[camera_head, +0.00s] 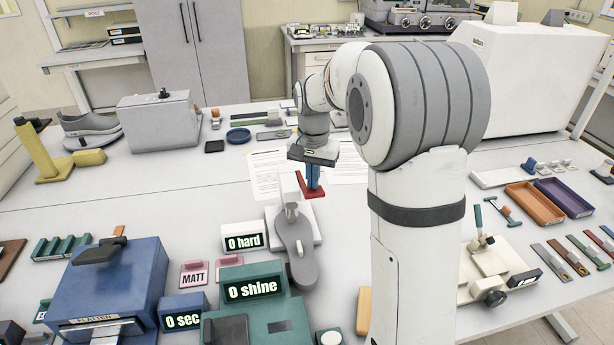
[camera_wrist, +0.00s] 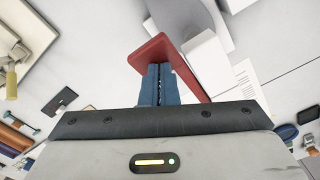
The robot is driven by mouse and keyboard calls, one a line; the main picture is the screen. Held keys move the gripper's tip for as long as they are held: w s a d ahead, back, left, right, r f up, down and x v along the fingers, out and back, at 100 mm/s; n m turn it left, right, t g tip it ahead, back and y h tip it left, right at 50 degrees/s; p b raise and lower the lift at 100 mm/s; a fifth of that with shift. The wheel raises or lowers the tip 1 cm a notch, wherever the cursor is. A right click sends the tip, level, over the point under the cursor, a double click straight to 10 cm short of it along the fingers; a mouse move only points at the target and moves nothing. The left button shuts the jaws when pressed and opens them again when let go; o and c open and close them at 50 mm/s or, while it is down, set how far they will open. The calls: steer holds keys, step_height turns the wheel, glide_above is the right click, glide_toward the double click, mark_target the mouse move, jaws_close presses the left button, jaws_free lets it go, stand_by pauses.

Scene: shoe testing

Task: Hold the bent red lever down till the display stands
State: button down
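The bent red lever (camera_head: 312,189) sticks out from the white tester (camera_head: 305,237) behind the grey shoe sole (camera_head: 295,246). In the wrist view the lever (camera_wrist: 150,49) bends in an L beside a white block (camera_wrist: 208,65). My gripper (camera_head: 313,188) points down over the lever. Its blue fingers (camera_wrist: 160,70) are together with only a thin dark line between them, and nothing shows gripped. The tips are at or just above the lever; I cannot tell whether they touch it.
A teal box (camera_head: 248,300) reading "0 shine" and a blue box (camera_head: 183,318) reading "0 sec" stand at the front. A blue machine (camera_head: 115,290) stands front left. White paper sheets (camera_head: 262,172) lie behind the tester.

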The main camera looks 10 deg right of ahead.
steer(key=shift+f+b, duration=1.15)
steer(key=shift+f, duration=0.85)
steer(key=shift+r, duration=0.1)
stand_by(0.6)
step_height(320, 180, up, 12)
steer(key=p, duration=0.9)
stand_by(0.7)
stand_by(0.3)
steer(key=s+f+n+t+b, duration=0.2)
steer(key=s+n, duration=0.4)
steer(key=s, duration=2)
steer(key=t+b, duration=0.1)
steer(key=b, duration=0.1)
steer(key=shift+d+f+b, duration=0.15)
steer(key=shift+f+b, duration=0.15)
steer(key=shift+f, duration=0.1)
